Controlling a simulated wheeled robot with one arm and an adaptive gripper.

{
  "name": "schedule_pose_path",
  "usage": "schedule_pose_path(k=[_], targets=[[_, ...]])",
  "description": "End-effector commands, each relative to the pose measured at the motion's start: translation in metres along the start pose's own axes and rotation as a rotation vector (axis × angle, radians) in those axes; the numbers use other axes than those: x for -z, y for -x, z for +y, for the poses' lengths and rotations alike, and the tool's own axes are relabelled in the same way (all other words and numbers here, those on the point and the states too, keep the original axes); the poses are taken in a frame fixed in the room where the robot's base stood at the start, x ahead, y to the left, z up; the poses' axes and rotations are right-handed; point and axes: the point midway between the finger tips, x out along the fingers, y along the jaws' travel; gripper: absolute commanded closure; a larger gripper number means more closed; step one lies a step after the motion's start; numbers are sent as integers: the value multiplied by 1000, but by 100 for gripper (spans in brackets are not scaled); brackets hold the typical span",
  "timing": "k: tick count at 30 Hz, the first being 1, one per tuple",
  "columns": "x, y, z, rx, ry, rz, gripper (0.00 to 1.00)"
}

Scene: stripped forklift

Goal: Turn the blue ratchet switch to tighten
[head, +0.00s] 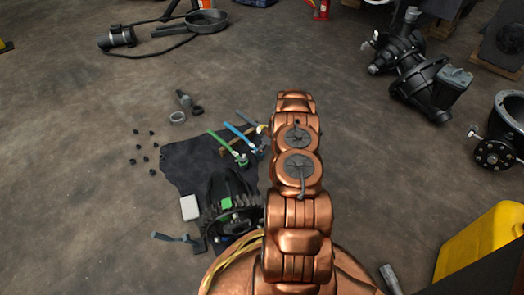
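A tool with a blue handle (238,134) lies on a dark cloth (188,166) on the floor, left of my arm. A green-handled tool (225,147) lies beside it on the left. Their heads are near the cloth's right side, and the blue tool's head is partly close behind my arm's outline. A ratchet switch is too small to make out. My copper-coloured arm rises through the middle of the head view. My gripper does not show; the arm's links seem to hide it.
A black geared part (232,200) and a pale box (190,207) sit at the cloth's lower edge. Several small dark pieces (147,157) lie left of the cloth. A yellow container (480,243) stands lower right, black machinery (412,75) upper right. The left floor is mostly clear.

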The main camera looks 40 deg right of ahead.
Motion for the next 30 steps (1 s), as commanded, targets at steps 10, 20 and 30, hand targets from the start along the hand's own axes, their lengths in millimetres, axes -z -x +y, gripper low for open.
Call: schedule_pose_path(k=[10,20,30], targets=[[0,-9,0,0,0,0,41],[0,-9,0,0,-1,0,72],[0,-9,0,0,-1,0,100]])
